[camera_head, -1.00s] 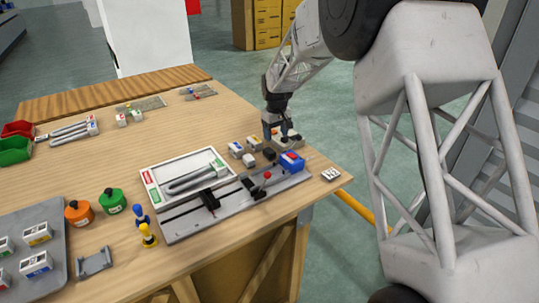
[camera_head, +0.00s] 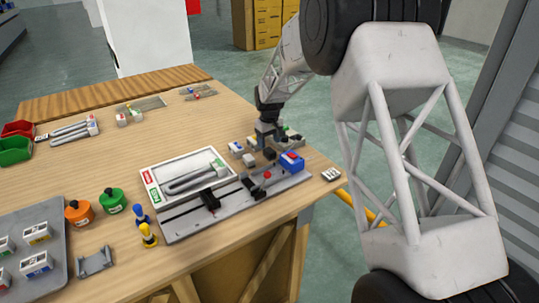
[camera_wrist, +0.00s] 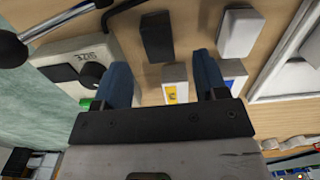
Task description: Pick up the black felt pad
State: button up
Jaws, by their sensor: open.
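A small black block that looks like the felt pad (camera_wrist: 157,37) lies on the wooden bench, just beyond my fingertips in the wrist view. It also shows in the head view (camera_head: 269,154), just in front of my gripper (camera_head: 264,142). In the wrist view my gripper (camera_wrist: 161,62) is open, with two blue fingers apart and nothing held between them. A white block with a yellow label (camera_wrist: 176,82) lies lower down between the fingers, partly hidden by the gripper body. The pad appears apart from both fingers.
A grey block (camera_wrist: 240,33) and a blue-labelled white block (camera_wrist: 234,72) lie right of the pad. A device with a black knob (camera_wrist: 89,73) stands close left. In the head view, a blue box (camera_head: 291,161) and grey rail fixture (camera_head: 235,203) stand in front.

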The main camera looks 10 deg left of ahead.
aim_at(269, 150)
jog(key=shift+f, duration=0.25)
jog(key=shift+f, duration=2.6)
jog(key=c, duration=1)
jog(key=shift+r, duration=0.1)
jog(key=shift+r, duration=4.9)
